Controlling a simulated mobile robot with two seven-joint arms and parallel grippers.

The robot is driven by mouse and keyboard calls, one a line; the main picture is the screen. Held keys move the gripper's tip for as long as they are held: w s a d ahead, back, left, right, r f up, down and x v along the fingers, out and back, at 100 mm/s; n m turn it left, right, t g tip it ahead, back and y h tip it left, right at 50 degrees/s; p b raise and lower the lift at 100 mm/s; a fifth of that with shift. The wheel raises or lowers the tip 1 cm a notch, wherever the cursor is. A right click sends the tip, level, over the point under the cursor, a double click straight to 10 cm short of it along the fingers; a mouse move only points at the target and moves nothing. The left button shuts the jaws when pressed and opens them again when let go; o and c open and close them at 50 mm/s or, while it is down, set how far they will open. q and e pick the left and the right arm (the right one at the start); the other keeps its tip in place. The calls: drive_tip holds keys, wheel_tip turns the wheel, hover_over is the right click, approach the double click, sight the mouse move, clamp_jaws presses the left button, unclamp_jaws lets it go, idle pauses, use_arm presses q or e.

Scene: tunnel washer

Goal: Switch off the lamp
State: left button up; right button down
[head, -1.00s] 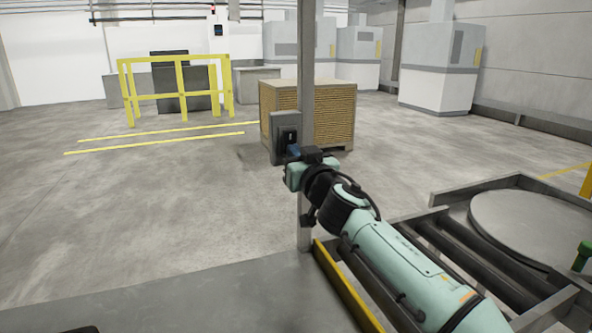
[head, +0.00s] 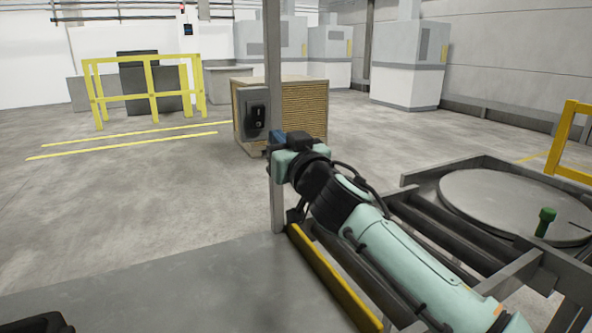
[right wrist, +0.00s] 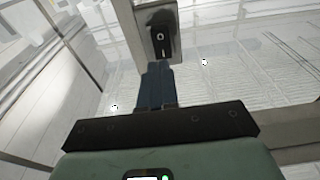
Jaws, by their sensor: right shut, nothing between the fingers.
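A grey box with a black switch plate (head: 257,115) is fixed to the thin grey post; in the right wrist view, this plate (right wrist: 161,36) shows a white ring mark at its upper part and a short light stroke below. My right gripper (head: 275,139) is shut and empty, just below and to the right of the box in the head view. In the right wrist view, its blue fingertips (right wrist: 157,66) are together just below the plate; I cannot tell whether they touch it. I cannot make out a lit lamp.
The grey post (head: 274,60) stands beside my right gripper. A brown slatted crate (head: 305,110) is behind it. A roller frame with a round plate (head: 490,200) lies at the right. A yellow railing (head: 150,75) stands at the back left. The floor between is open.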

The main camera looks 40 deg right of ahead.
use_arm(q)
drive_tip(key=shift+w+a+f+b, duration=0.25)
drive_tip(key=shift+w+f+b, duration=0.1)
drive_tip(key=shift+f, duration=0.3)
drive_tip(key=shift+w+a+f+b, duration=0.25)
drive_tip(key=shift+f+b, duration=0.1)
drive_tip(key=shift+f, duration=0.25)
use_arm(e)
drive_tip(key=v, duration=0.5)
drive_tip(key=shift+s+a+f, duration=0.15)
drive_tip(key=shift+s+f, duration=0.2)
drive_tip(key=shift+f, duration=0.05)
use_arm(q)
drive_tip(key=shift+s, duration=0.15)
